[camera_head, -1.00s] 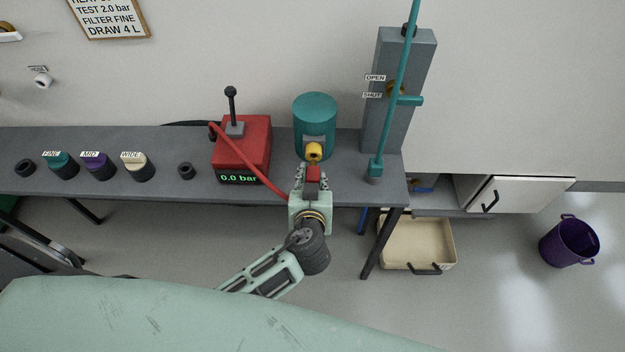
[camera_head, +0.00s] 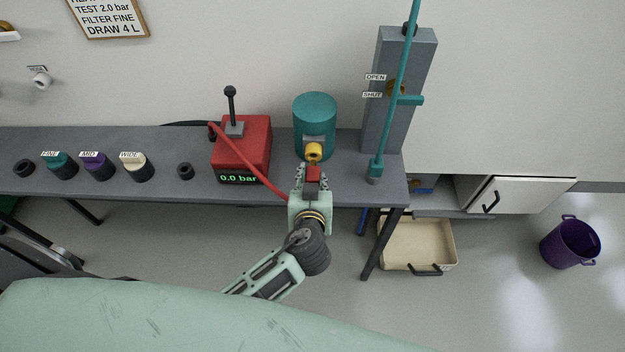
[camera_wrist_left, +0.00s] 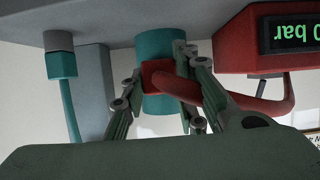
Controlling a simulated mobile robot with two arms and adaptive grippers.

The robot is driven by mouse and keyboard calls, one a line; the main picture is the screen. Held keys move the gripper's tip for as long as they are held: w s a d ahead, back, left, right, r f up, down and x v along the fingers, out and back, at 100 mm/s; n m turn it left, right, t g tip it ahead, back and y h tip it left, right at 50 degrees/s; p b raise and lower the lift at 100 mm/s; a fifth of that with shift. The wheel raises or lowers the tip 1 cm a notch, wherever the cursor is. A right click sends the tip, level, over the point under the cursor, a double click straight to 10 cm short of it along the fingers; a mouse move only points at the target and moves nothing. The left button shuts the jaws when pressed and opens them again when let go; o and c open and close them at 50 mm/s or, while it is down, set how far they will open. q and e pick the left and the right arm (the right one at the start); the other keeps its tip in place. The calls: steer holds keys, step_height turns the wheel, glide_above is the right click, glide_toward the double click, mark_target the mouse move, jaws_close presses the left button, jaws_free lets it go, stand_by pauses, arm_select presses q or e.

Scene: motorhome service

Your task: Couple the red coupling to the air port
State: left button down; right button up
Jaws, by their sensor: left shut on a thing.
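My left gripper (camera_head: 312,183) is shut on the red coupling (camera_head: 313,173), just in front of the teal cylinder (camera_head: 315,112). The yellow air port (camera_head: 313,152) sticks out of the cylinder's front, directly beyond the coupling. The coupling looks in line with the port and very close to it; I cannot tell whether they touch. In the left wrist view the red coupling (camera_wrist_left: 157,76) sits between the fingers, against the cylinder's outline, and hides the port. A red hose (camera_head: 262,178) runs from the coupling to the red pump box (camera_head: 241,150), whose display reads 0.0 bar. My right gripper is not in view.
The grey bench (camera_head: 205,188) carries teal, purple and cream caps at left. A grey post (camera_head: 402,60) with a teal pipe (camera_head: 400,85) stands at right.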

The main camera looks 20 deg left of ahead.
mark_target(313, 172)
arm_select(q)
steer(key=shift+w+a, duration=0.1)
steer(key=shift+w, duration=0.2)
steer(key=shift+w+a+b, duration=0.2)
steer(key=shift+w, duration=0.55)
steer(key=shift+w+a+b, duration=0.15)
steer(key=shift+w+a, duration=0.05)
steer(key=shift+w, duration=0.55)
steer(key=shift+w+a+r, duration=0.1)
steer(key=shift+w, duration=0.05)
steer(key=c, duration=1.7)
jaws_free()
steer(key=shift+c, duration=0.2)
steer(key=o, duration=0.4)
steer(key=shift+w, duration=0.15)
steer(key=shift+o, duration=0.2)
